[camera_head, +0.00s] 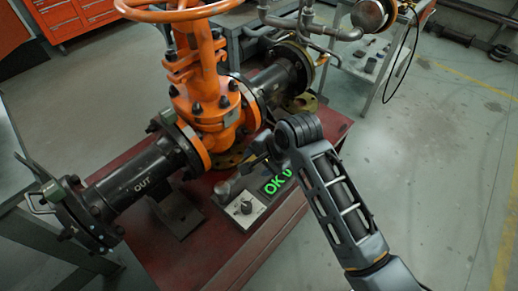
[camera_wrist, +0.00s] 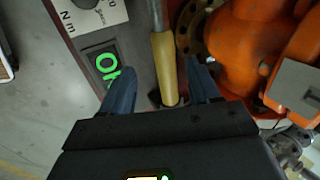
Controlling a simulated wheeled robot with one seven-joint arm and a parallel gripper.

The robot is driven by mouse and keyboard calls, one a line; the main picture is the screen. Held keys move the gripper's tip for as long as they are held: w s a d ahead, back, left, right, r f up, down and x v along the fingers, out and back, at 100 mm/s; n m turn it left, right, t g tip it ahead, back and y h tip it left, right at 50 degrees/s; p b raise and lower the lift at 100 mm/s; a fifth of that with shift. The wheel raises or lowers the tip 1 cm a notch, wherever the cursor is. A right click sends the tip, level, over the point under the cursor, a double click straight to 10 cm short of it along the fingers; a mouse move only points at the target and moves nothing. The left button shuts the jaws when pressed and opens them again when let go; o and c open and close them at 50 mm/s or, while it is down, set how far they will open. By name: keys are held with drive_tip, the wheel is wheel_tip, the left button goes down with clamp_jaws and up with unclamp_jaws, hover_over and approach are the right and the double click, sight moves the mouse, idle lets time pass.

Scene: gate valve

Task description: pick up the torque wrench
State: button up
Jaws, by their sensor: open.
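My gripper (camera_wrist: 160,66) is open, with one dark finger on each side of the grip and a gap showing on both sides. I cannot tell how far the fingertips are above it. In the head view my gripper (camera_head: 262,157) is largely hidden by my own wrist, near the valve's front flange, and the grip is not clearly visible.
The orange gate valve (camera_head: 205,115) with dark pipes stands close beside my gripper on a red bench (camera_head: 190,255). A box with a green OK display (camera_head: 278,181) and a dial (camera_head: 246,207) sits just below. A grey table (camera_head: 358,65) stands behind. Open floor lies right.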

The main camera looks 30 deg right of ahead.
drive_tip(key=x, duration=0.2)
drive_tip(key=d+x, duration=0.1)
drive_tip(key=x, duration=0.2)
drive_tip(key=w+x, duration=0.1)
drive_tip(key=x, duration=0.1)
drive_tip(key=shift+w+d+f, duration=0.1)
drive_tip(key=shift+d+f, duration=0.05)
clamp_jaws()
idle(0.7)
idle(0.4)
